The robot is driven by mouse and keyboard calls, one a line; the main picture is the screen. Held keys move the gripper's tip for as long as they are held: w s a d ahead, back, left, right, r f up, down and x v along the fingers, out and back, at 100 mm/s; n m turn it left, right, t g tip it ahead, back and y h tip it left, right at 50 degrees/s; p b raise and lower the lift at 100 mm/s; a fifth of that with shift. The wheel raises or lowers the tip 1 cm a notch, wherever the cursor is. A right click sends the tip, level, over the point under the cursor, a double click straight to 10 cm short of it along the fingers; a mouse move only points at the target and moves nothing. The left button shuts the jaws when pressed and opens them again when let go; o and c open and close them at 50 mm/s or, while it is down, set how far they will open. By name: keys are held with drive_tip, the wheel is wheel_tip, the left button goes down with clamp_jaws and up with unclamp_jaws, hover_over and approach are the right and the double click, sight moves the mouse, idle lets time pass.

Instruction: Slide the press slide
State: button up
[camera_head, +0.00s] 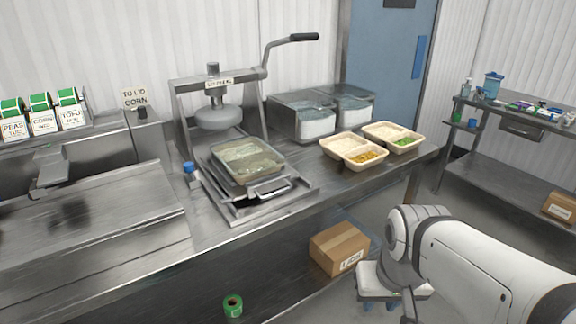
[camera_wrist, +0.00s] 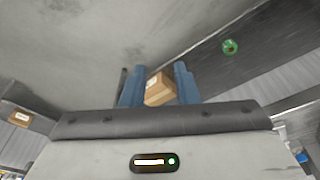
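The press slide (camera_head: 240,207) is a flat metal tray with a bar handle (camera_head: 270,188) at its front. It sticks out toward the table's front edge from under the press (camera_head: 179,112). A shallow clear-lidded container (camera_head: 248,160) sits on it, in front of the round press plate (camera_head: 218,117). The plate is raised above the slide, and the black-ended lever (camera_head: 303,38) points up to the right. My gripper (camera_head: 380,306) hangs low in front of the table, right of the slide and apart from it. In the wrist view, its blue fingers (camera_wrist: 156,72) are spread with nothing held.
A cardboard box (camera_head: 338,246) and green roll (camera_head: 233,305) lie below the tabletop.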

drive_tip(key=w+n+t+p, duration=0.1)
drive_tip(key=w+n+t, duration=0.4)
drive_tip(key=w, duration=0.8)
drive_tip(key=n+t+y+p, duration=0.2)
drive_tip(key=n+t+y, duration=0.55)
drive_tip(key=n, duration=1.25)
approach(278, 193)
drive_tip(key=w+g+y, duration=0.2)
drive_tip(key=w, duration=0.1)
drive_tip(key=shift+h, duration=0.25)
drive_tip(key=p+x, duration=0.1)
drive_tip(key=x, duration=0.7)
drive_tip(key=shift+a, duration=0.1)
clamp_jaws()
